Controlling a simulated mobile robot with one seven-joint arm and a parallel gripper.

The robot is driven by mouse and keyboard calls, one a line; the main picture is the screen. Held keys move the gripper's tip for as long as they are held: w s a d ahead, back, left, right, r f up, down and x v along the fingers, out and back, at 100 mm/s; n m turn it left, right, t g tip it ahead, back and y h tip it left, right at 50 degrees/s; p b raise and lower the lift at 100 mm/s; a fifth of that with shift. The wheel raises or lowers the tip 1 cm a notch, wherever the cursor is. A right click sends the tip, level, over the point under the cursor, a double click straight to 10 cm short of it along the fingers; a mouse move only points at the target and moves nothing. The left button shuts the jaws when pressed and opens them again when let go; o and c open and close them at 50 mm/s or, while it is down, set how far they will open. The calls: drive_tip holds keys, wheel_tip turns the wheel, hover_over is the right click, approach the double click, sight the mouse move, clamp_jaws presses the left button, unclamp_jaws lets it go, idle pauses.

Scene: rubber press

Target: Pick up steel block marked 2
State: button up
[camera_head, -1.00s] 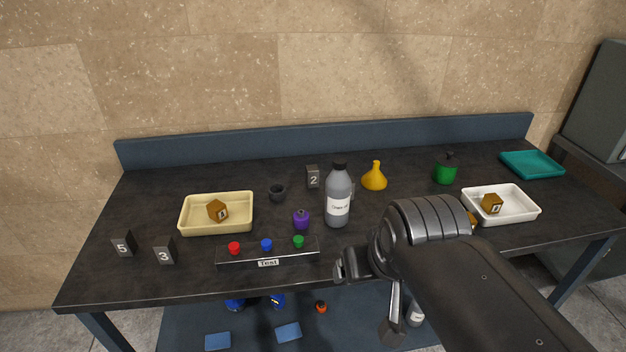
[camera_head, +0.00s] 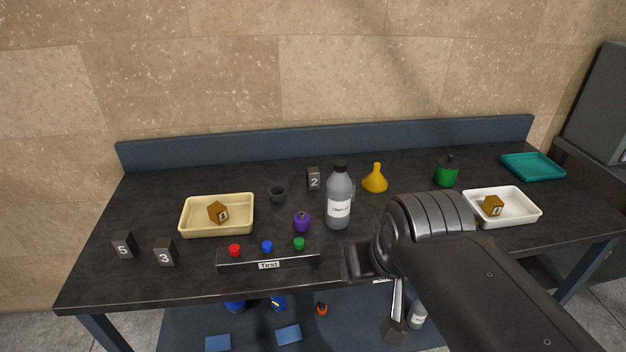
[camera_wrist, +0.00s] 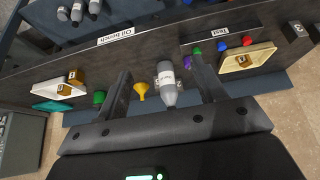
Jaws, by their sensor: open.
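The steel block marked 2 (camera_head: 314,178) is a small dark grey block standing upright at the back middle of the bench, its white digit facing me. It stands just left of and behind the grey bottle (camera_head: 339,201). I cannot make it out in the wrist view. My gripper (camera_wrist: 162,72) is open, with its two dark fingers apart and no thing held between them. The bottle (camera_wrist: 166,88) shows beyond the gap. In the head view my arm covers the bench's front right, and the fingertips cannot be told clearly.
A yellow funnel (camera_head: 376,179), a purple container (camera_head: 302,222) and a dark cup (camera_head: 278,194) surround the bottle. The Test rack (camera_head: 240,261) is in front. Blocks 5 (camera_head: 124,246) and 3 (camera_head: 164,254) stand at left. Trays (camera_head: 190,228) (camera_head: 532,221) flank the middle.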

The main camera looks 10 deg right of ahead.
drive_tip(key=w+d+r+n+g+h, duration=0.25)
drive_tip(key=w+r+n, duration=0.25)
drive_tip(key=w+r, duration=0.8)
drive_tip(key=w+n+h, duration=0.5)
drive_tip(key=w+n, duration=0.3)
drive_tip(key=w, duration=1.7)
drive_tip(key=w+a+f+n+h, duration=0.35)
drive_tip(key=w+a, duration=0.25)
drive_tip(key=a, duration=0.2)
drive_tip(key=w+a+f+n+h, duration=0.3)
drive_tip(key=w+a+f+n, duration=0.15)
drive_tip(key=w+a, duration=0.3)
approach(310, 170)
drive_tip(key=d, duration=0.1)
drive_tip(key=d+f, duration=0.1)
drive_tip(key=shift+s+d+m, duration=0.15)
drive_tip(key=shift+d+m, duration=0.25)
drive_tip(key=x, duration=0.5)
drive_tip(key=shift+w+d+f, duration=0.1)
drive_tip(key=shift+w+d, duration=0.2)
drive_tip(key=shift+w, duration=0.1)
clamp_jaws()
